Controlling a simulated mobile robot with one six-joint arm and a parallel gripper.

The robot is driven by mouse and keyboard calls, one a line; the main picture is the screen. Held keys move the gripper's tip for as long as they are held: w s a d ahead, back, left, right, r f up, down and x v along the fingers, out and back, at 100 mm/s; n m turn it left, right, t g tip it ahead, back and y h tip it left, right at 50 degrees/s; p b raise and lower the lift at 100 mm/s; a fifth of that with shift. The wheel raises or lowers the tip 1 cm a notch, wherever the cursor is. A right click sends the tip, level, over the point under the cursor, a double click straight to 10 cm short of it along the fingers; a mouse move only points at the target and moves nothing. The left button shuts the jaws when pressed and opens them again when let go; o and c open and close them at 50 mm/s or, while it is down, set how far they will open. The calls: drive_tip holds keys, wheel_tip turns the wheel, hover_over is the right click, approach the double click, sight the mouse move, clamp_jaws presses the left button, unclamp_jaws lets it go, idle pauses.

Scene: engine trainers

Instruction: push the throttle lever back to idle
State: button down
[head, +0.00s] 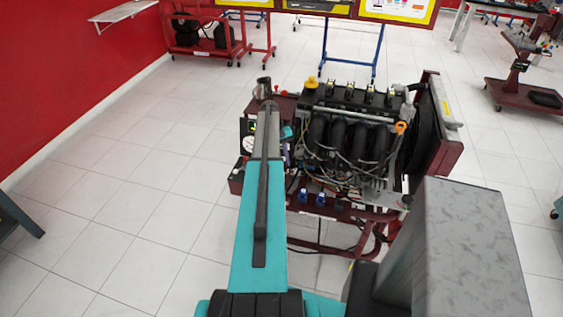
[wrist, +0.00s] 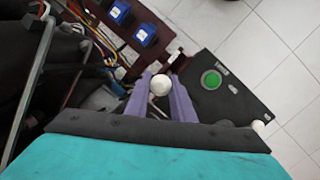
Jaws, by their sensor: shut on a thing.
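The throttle lever shows as a white ball knob (wrist: 160,85) in the wrist view. My gripper (wrist: 159,80) has two purple fingers, one on each side of the knob, and is shut on it. The lever's stem below the knob is hidden. In the head view my own arm covers the lever and the gripper.
A dark panel with a green button (wrist: 211,79) lies right of the knob. A second white knob (wrist: 258,126) shows at its lower edge. Blue connectors (wrist: 145,35) and wires are above left. The engine (head: 345,130) stands right of my arm; open tiled floor lies left.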

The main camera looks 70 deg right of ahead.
drive_tip(key=shift+s+d+f, duration=0.1)
drive_tip(key=shift+s+d, duration=0.15)
drive_tip(key=shift+d, duration=0.1)
idle(0.5)
drive_tip(key=c, duration=1.7)
unclamp_jaws()
drive_tip(key=shift+f, duration=0.1)
drive_tip(key=shift+o, duration=0.2)
drive_tip(key=shift+w+a, duration=0.1)
drive_tip(key=shift+r, duration=0.2)
drive_tip(key=shift+w+r, duration=0.2)
drive_tip(key=shift+r, duration=0.3)
drive_tip(key=b+v, duration=0.3)
drive_tip(key=v, duration=0.9)
drive_tip(key=shift+r+b, duration=0.25)
drive_tip(key=shift+b, duration=0.1)
